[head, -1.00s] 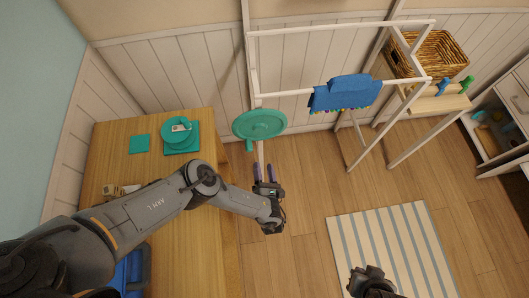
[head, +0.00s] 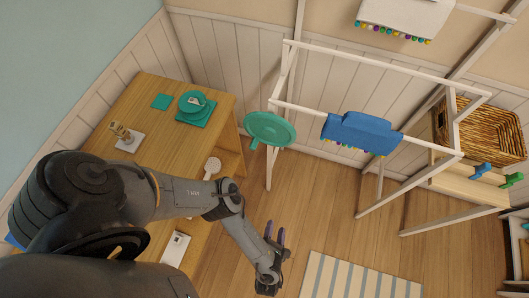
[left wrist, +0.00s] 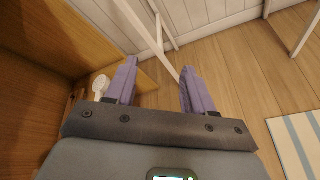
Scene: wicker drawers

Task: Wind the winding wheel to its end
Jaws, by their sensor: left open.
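The winding wheel is a teal disc (head: 270,129) with a small handle sticking out at its lower left. It is mounted at the left end of a white frame (head: 385,72). My left gripper (head: 274,234) is open and empty, over the wood floor below the wheel and apart from it. In the left wrist view its two purple fingers (left wrist: 160,78) are spread with nothing between them. The wheel does not show in that view. My right gripper is not in view.
A blue cloth (head: 362,132) hangs on the frame. A wooden desk (head: 150,88) at left holds a teal dish (head: 193,106) and small items. A wicker basket (head: 478,132) is at right. A striped rug (head: 350,278) lies on the floor.

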